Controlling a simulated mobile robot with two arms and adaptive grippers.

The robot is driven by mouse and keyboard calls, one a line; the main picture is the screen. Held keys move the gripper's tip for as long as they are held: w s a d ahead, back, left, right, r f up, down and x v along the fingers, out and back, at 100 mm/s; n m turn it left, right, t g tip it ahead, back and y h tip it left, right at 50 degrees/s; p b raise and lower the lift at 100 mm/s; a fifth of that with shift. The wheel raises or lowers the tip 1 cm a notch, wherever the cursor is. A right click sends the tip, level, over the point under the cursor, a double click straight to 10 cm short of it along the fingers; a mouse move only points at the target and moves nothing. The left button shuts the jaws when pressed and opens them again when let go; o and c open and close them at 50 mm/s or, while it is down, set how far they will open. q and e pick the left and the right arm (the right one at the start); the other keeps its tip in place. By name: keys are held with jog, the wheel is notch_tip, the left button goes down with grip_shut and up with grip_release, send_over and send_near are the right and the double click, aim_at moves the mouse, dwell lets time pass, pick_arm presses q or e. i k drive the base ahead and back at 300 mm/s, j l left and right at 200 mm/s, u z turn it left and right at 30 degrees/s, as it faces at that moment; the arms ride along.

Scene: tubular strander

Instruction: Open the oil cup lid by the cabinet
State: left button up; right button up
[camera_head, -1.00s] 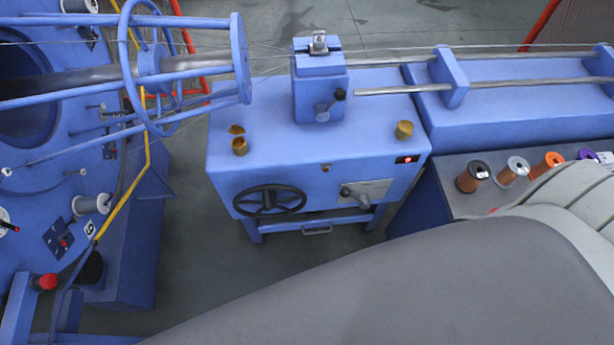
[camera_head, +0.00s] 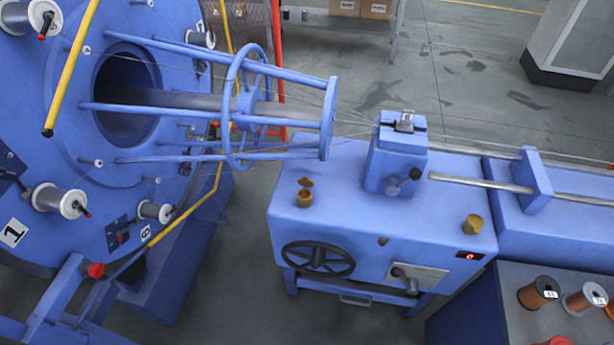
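Two brass oil cups stand on top of the blue machine housing (camera_head: 350,215). The left oil cup (camera_head: 305,199) shows an open mouth, with its lid (camera_head: 305,183) standing up behind it. The right oil cup (camera_head: 472,224) stands near the right front corner of the housing, by the red-lit display; its top looks covered. Neither of my grippers is in view.
A black handwheel (camera_head: 318,259) and a lever plate (camera_head: 418,275) are on the housing's front. The strander's rods and ring (camera_head: 245,108) reach in from the left. Copper spools (camera_head: 538,293) stand at lower right. Grey floor is open behind.

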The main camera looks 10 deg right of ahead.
aim_at(475, 221)
jog(key=l+z, duration=0.1)
jog(key=z, duration=1.45)
jog(key=i+j, duration=0.05)
